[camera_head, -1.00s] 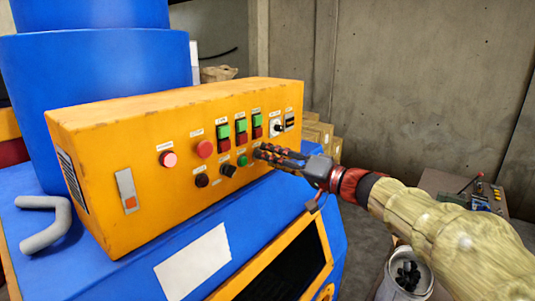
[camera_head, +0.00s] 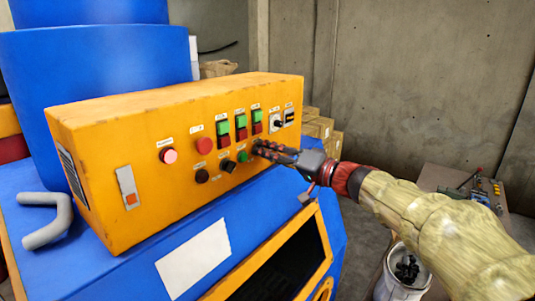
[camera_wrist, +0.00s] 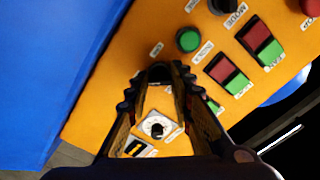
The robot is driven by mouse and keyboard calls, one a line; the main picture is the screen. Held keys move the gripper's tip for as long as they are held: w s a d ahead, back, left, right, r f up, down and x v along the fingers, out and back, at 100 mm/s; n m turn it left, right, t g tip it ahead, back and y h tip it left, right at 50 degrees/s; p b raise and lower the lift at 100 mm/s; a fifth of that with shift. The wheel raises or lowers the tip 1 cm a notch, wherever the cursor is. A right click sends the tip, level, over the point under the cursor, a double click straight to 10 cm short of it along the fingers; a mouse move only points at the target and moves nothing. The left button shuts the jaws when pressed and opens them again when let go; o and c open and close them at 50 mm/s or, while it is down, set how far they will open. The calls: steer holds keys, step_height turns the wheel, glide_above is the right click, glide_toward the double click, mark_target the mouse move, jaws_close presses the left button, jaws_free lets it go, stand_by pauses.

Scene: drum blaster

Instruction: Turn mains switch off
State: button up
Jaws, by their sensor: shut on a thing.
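The orange control panel (camera_head: 150,185) carries buttons and switches on its front. My gripper (camera_head: 258,148) is at the panel's lower right, right of a small green button (camera_head: 243,157). In the wrist view its fingers (camera_wrist: 160,74) meet on a small dark knob at the panel face, mostly hidden by the fingertips. I cannot read a label for that knob. A white-plated rotary switch (camera_head: 277,122) with a black knob sits above right of my gripper. It also shows between my fingers in the wrist view (camera_wrist: 156,127), apart from the fingertips.
Green-and-red switch pairs (camera_head: 240,127) are just above my gripper. A red button (camera_head: 204,145) and a black selector (camera_head: 228,166) are to the left. The blue machine body (camera_head: 120,270) lies below the panel. A bucket (camera_head: 405,275) stands at the lower right.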

jaws_close()
steer(key=shift+f+m+b, duration=0.15)
steer(key=shift+m+b, duration=0.15)
steer(key=shift+b, duration=0.2)
steer(key=shift+m+b, duration=3.2)
steer(key=shift+m, duration=4.5)
steer(key=o, duration=0.7)
jaws_free()
steer(key=shift+o, duration=0.4)
